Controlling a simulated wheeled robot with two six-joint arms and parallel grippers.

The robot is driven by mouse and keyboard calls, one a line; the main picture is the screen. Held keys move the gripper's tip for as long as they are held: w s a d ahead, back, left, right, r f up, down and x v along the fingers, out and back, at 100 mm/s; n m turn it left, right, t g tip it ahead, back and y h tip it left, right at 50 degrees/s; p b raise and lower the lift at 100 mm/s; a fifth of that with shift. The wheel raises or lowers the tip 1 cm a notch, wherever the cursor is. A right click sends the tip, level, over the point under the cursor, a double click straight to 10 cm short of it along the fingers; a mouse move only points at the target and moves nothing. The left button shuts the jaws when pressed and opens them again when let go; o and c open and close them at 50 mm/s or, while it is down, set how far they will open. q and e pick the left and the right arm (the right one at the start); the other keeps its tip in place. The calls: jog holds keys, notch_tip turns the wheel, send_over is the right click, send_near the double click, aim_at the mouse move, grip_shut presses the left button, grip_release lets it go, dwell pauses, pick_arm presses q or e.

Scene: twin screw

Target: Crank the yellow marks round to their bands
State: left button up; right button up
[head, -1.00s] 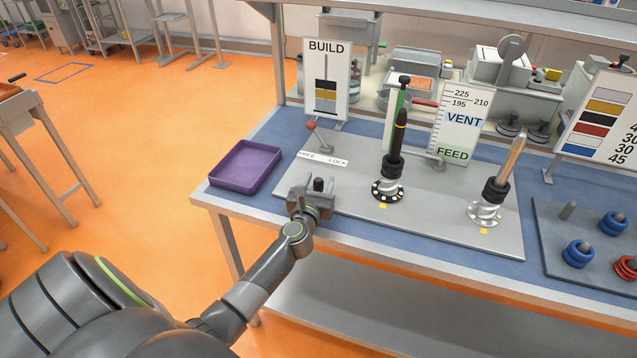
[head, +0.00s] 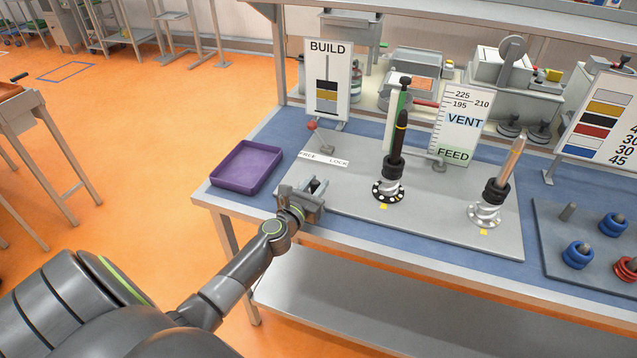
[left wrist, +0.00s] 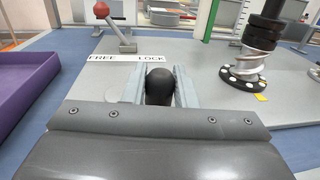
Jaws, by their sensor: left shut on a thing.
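My left gripper (head: 312,190) is shut on a black knob (left wrist: 159,86) at the front left of the grey plate (left wrist: 200,110). The knob stands upright between the fingers; what lies below it is hidden. To the right stands a left screw (head: 388,186) with a black-and-white dotted dial at its foot. A right screw (head: 487,213) with a copper-coloured rod stands further right. A yellow mark (head: 384,206) lies at the front of the left dial, and another yellow mark (head: 483,232) in front of the right one. My right gripper is not in view.
A red-balled lever (head: 313,127) leans toward FREE on the FREE/LOCK label (head: 323,159). A purple tray (head: 246,188) sits left. BUILD sign (head: 326,105) and VENT/FEED scale (head: 460,150) stand behind. A board with blue and red rings (head: 578,263) is at right.

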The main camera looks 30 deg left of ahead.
pick_arm(q)
jog(key=shift+s+a+f+m+h, duration=0.15)
jog(key=shift+s+a+m+h, duration=0.1)
jog(key=shift+m+h, duration=0.4)
jog(key=m+g+h+b, duration=0.1)
jog(key=m+h+b, duration=0.1)
jog(key=h+b, duration=0.1)
jog(key=s+a+m+g+h+b, duration=0.1)
jog(key=m+h+b, duration=0.1)
jog(key=h+b, duration=0.2)
jog(key=s+a+m+g+h+b, duration=0.1)
jog(key=m+h+b, duration=0.1)
jog(key=b, duration=0.3)
jog(key=shift+a+f+m+h, duration=0.2)
jog(key=shift+m+h, duration=0.15)
jog(key=shift+h, duration=0.3)
jog(key=shift+s+a+r+m+g+h+b, duration=0.1)
jog(key=shift+a+r+m+g+h+b, duration=0.1)
jog(key=shift+m+g+h+b, duration=0.5)
jog(key=shift+s+a+r+m+g+h+b, duration=0.15)
jog(key=shift+m+g+h+b, duration=0.25)
jog(key=shift+h+b, duration=0.45)
jog(key=o, duration=0.9)
jog(key=shift+o, duration=0.2)
